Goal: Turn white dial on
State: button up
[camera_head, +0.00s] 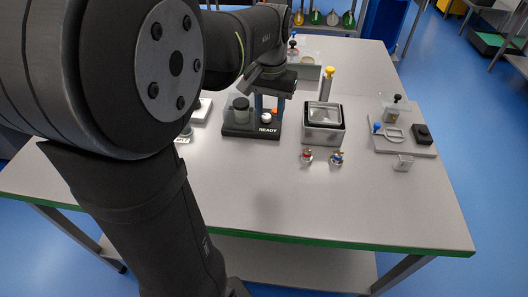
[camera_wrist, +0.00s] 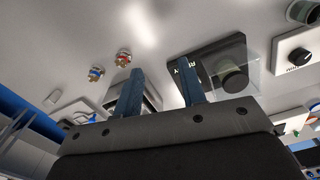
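My gripper (camera_head: 268,107) is open, with its two blue fingers apart and pointing down over the black READY unit (camera_head: 234,129). A small round white part (camera_head: 265,118) shows on that unit just below the fingers, with an orange part (camera_head: 275,110) beside it. In the wrist view my gripper (camera_wrist: 158,68) has nothing between its fingers. A white box with a black round dial (camera_wrist: 299,54) sits at the right of that view, apart from the fingers. A white box (camera_head: 201,110) is partly hidden by my arm in the head view; its top is unclear.
A metal tub (camera_head: 323,136) with a clear lid stands right of the READY unit. Two small red and blue fittings (camera_head: 306,156) (camera_head: 337,158) lie in front of it. A grey tray (camera_head: 402,145) with small parts is at the right. The table's front is clear.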

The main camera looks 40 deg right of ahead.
jog(key=s+a+f+n, duration=0.4)
jog(key=s+a+n, duration=0.1)
jog(key=s+a, duration=0.2)
jog(key=shift+s+a+f, duration=0.15)
jog(key=shift+s+a, duration=0.15)
jog(key=shift+a, duration=0.05)
jog(key=shift+o, duration=1.4)
jog(key=shift+w+d, duration=0.15)
notch_tip(320, 180, up, 8)
jog(key=m, duration=1.6)
send_over(266, 115)
notch_tip(266, 115, down, 17)
jog(key=shift+f, duration=0.2)
